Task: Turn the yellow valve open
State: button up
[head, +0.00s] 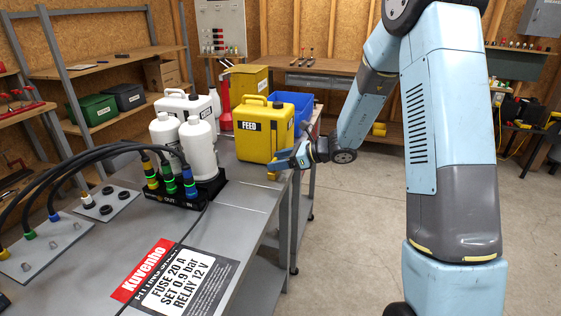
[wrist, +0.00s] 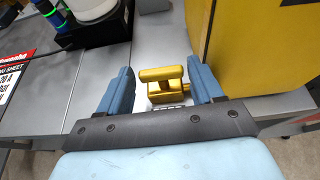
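The yellow valve (wrist: 165,74) has a bar-shaped handle on top of a small body (wrist: 168,95). In the wrist view the handle lies crosswise, roughly level in the picture. My gripper (wrist: 160,69) is open, with one blue finger on each side of the valve and visible gaps to both. In the head view my gripper (head: 282,164) is at the table's right edge, beside the yellow FEED container (head: 257,146). The container's wall also shows in the wrist view (wrist: 250,50), just right of the valve. In the head view the valve is mostly hidden by my gripper.
White bottles (head: 199,149) and a black block with hoses (head: 172,196) stand left of the container on the grey table (head: 230,215). A blue bin (head: 296,105) is behind. An instruction sheet (head: 178,283) lies at the front. Floor to the right is clear.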

jog(key=shift+d, duration=0.15)
jog(key=v, duration=1.3)
jog(key=shift+d, duration=0.2)
jog(key=shift+s+r, duration=0.15)
jog(key=s+a+r+n+g+h, duration=0.1)
jog(key=s+r+n+g+h, duration=0.1)
jog(key=s+r+n, duration=0.4)
jog(key=s+r+n+g+h, duration=0.1)
jog(key=s+r+n+h, duration=0.3)
jog(key=s, duration=0.5)
jog(key=s+d+r+n+t+h, duration=0.2)
jog(key=s+d+n+h, duration=0.1)
jog(key=s+n, duration=0.3)
jog(key=s+d+r+n+t+h, duration=0.2)
jog(key=s+d+n, duration=0.3)
jog(key=s, duration=0.4)
jog(key=shift+d+r+n+h, duration=0.4)
jog(key=shift+r+h, duration=0.35)
jog(key=shift+h, duration=0.15)
jog(key=shift+s, duration=0.1)
